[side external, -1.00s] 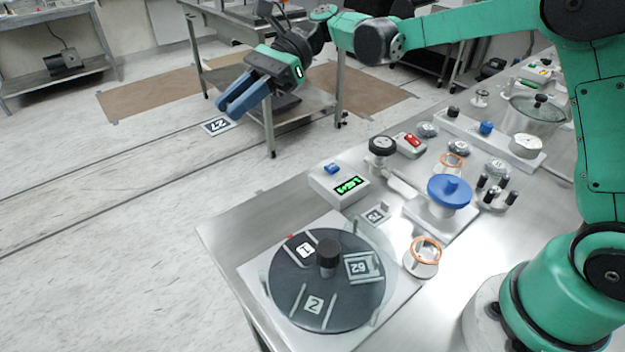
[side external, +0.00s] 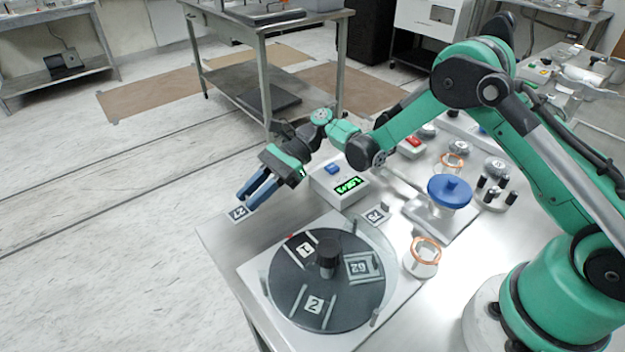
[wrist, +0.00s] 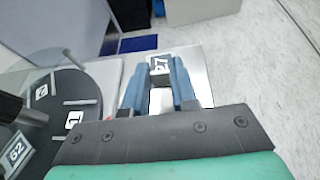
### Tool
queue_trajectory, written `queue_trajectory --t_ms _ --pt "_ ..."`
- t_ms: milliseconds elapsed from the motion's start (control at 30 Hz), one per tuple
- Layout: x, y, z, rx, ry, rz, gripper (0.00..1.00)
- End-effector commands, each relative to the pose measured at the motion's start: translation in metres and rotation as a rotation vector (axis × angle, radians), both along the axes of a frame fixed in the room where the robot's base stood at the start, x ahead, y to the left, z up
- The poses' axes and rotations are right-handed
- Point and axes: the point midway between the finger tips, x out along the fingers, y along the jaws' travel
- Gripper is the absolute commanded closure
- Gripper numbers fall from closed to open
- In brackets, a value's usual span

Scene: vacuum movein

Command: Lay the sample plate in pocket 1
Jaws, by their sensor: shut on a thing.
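My gripper (side external: 258,190) is shut on the sample plate (side external: 238,213), a small piece tagged 27. The plate also shows between the blue fingers in the wrist view (wrist: 160,67). Both are in the air near the table's far left corner, apart from the dark round disc (side external: 345,312). Pocket 1 (side external: 305,249) is on the disc's far left part, marked by a white 1 label between raised strips. It looks empty. It also shows left of my gripper in the wrist view (wrist: 74,119).
The disc has a black centre knob (side external: 327,258), pocket 2 (side external: 314,304) and a plate tagged 62 (side external: 361,266). A box with a green display (side external: 347,187) stands behind it. A blue-topped fixture (side external: 451,190) and an orange-ringed part (side external: 426,249) stand to the right.

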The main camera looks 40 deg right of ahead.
Motion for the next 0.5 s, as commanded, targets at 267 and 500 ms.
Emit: queue_trajectory --t_ms 267,500 --pt "0.000 0.000 -0.033 0.000 0.000 0.000 1.00" --pt "0.000 0.000 -0.034 0.000 0.000 0.000 1.00"
